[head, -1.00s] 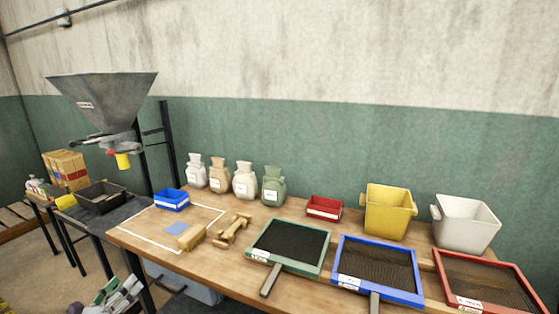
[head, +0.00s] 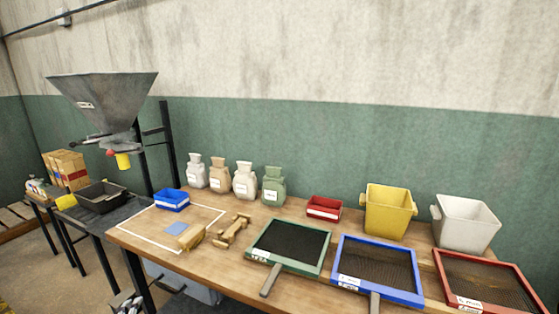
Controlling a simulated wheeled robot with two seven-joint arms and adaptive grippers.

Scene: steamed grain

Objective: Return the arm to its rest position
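A small part of what looks like my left arm or gripper (head: 126,303) shows at the bottom edge of the head view, left of the workbench (head: 215,262) and below its top. Its fingertips cannot be made out, so I cannot tell whether it is open or shut. It is apart from the things on the bench. My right gripper is not in view.
The bench holds a blue tray (head: 172,200), several sacks (head: 245,181), a red tray (head: 324,208), a yellow bin (head: 389,211), a white bin (head: 465,223), and green (head: 325,262), blue (head: 419,287) and red (head: 524,293) framed sieves. A hopper (head: 103,99) stands left.

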